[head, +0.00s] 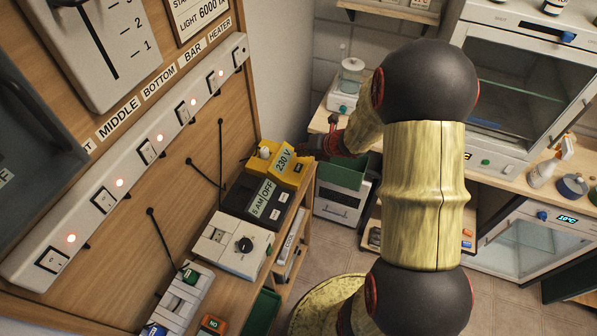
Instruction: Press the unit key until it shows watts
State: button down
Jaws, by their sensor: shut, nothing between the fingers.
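A yellow meter (265,166) stands at the far end of the narrow wooden bench, with a white plug on its top. Its display (283,160) reads 230 V, so it shows volts. A small dark key (299,167) sits to the right of the display; its label is too small to read, so I cannot tell if it is the unit key. My gripper (304,149) is shut and empty, just beyond the display at the meter's far right edge. I cannot tell whether its tips touch the meter.
A black timer (245,196) reading 5 AM OFF and a white dial box (228,245) stand nearer on the bench. A strip of lit switches (146,152) runs along the wall at left.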

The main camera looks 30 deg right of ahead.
aim_at(301, 166)
jog(key=shift+f+b, duration=1.6)
jog(key=shift+f, duration=0.75)
jog(key=shift+f+b, duration=0.3)
jog(key=shift+f, duration=0.1)
jog(key=shift+f, duration=0.35)
jog(key=shift+r, duration=0.15)
jog(key=shift+r+p, duration=0.45)
jog(key=shift+r, duration=0.2)
notch_tip(301, 166, up, 5)
jog(key=p, duration=0.4)
jog(key=shift+r+p, duration=0.1)
jog(key=shift+p, duration=0.2)
